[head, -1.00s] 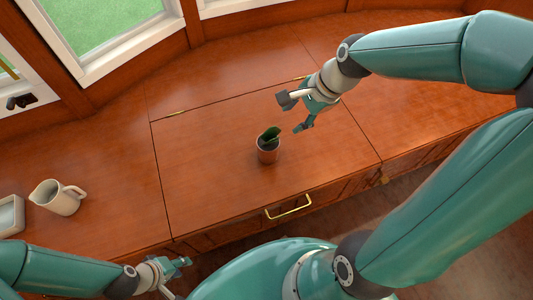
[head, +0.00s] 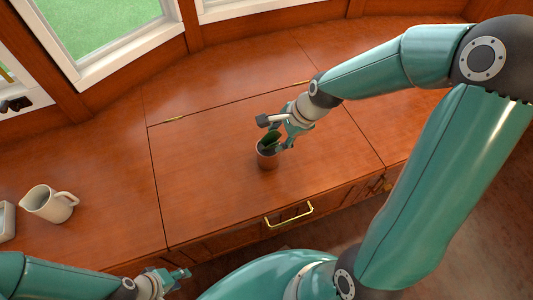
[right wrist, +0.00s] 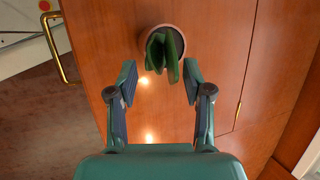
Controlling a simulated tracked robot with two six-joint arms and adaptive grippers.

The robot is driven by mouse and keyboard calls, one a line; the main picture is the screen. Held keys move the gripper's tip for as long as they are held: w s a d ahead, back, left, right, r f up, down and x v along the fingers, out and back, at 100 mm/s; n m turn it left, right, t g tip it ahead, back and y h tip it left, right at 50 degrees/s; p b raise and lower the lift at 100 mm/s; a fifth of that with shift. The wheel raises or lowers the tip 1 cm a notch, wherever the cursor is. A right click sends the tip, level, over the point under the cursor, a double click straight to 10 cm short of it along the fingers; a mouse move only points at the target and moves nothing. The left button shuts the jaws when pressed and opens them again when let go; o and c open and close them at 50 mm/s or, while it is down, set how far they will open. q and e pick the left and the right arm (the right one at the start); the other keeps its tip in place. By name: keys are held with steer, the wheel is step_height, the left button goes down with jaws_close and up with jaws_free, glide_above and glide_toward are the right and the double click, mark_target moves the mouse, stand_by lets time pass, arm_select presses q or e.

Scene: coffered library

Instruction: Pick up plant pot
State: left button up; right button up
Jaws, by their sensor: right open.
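The plant pot (head: 267,160) is a small reddish-brown pot with a green plant, upright on the wooden cabinet top. In the right wrist view the pot (right wrist: 175,32) lies just beyond the open fingers, between their lines. My right gripper (head: 274,136) is open at the plant, and one finger overlaps the pot's upper right in the head view. The right wrist view shows both fingers apart with nothing between them (right wrist: 157,78). I cannot tell whether a finger touches the plant. My left gripper (head: 181,276) is low at the front left, away from the pot; its jaw state is unclear.
A cream jug (head: 50,204) stands on the wooden top (head: 205,175) at the left, beside a pale tray-like object (head: 7,222). A brass handle (head: 289,216) is on the cabinet front. Windows line the back. The top around the pot is clear.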

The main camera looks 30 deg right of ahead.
mark_target(271, 140)
steer(key=x, duration=0.4)
steer(key=shift+w+a+f+b, duration=0.1)
steer(key=shift+w+f+b, duration=0.2)
steer(key=shift+b, duration=0.1)
steer(key=shift+r, duration=0.1)
jaws_close()
